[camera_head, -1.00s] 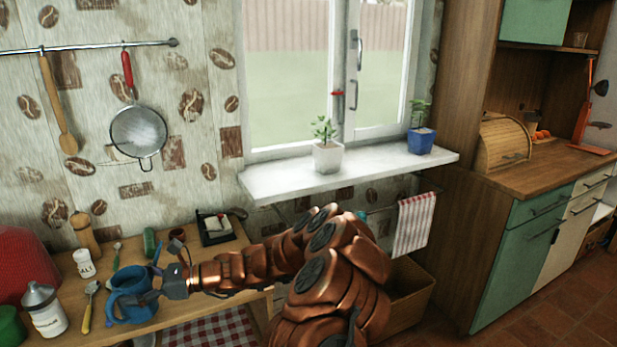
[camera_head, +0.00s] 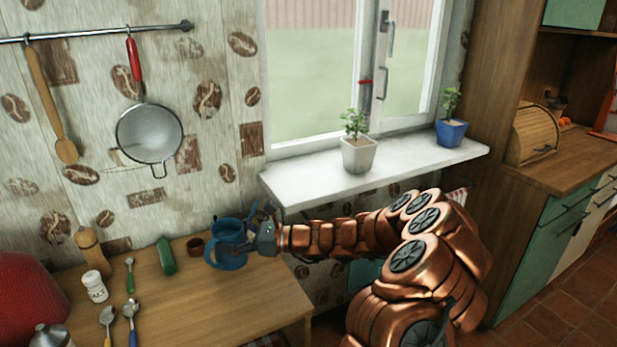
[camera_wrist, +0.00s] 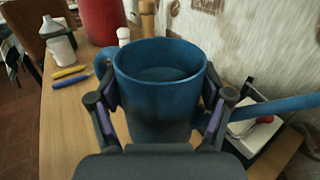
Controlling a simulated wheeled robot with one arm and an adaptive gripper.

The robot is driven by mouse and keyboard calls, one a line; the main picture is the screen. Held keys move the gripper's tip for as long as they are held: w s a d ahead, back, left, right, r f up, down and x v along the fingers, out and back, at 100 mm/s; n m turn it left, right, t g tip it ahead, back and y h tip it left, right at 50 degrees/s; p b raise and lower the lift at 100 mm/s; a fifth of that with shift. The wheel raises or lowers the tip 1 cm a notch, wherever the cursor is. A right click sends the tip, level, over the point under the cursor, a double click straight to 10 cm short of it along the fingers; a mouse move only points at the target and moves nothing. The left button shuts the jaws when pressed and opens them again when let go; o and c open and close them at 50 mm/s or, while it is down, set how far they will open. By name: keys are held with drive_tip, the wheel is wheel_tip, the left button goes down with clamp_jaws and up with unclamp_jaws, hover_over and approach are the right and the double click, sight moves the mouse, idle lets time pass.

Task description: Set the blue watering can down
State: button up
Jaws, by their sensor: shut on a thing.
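The blue watering can (camera_head: 226,250) is upright over the back right part of the wooden table (camera_head: 200,305). My gripper (camera_head: 242,245) reaches it from the right and is shut on it. In the wrist view, the watering can (camera_wrist: 160,95) sits between the two fingers of my gripper (camera_wrist: 160,112), its handle to the left and its spout to the right. Its open top shows a dark inside. Its underside is hidden, so I cannot tell whether it touches the table.
A white shaker (camera_head: 95,287) and several spoons are further left. The table's front right is clear.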

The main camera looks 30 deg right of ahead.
drive_tip(key=shift+d+r+p, duration=0.15)
drive_tip(key=shift+r+p, duration=0.2)
drive_tip(key=shift+r, duration=0.4)
drive_tip(key=shift+f, duration=0.15)
drive_tip(key=shift+s+d+r, duration=0.3)
drive_tip(key=shift+s+d, duration=0.2)
drive_tip(key=shift+d, duration=0.3)
drive_tip(key=s+d+r+m+t+h, duration=0.2)
drive_tip(key=s+d+r, duration=0.2)
drive_tip(key=d, duration=0.6)
drive_tip(key=s+d+r+m+t+h, duration=0.2)
drive_tip(key=s+d+r, duration=0.3)
drive_tip(key=s+d, duration=0.4)
drive_tip(key=s+d+r+m+t+h, duration=0.2)
drive_tip(key=s+d, duration=0.5)
drive_tip(key=d, duration=0.4)
wheel_tip(320, 180, up, 2)
drive_tip(key=shift+s+d+r+m+h, duration=0.25)
drive_tip(key=shift+m+h, duration=0.25)
drive_tip(key=shift+h, duration=0.7)
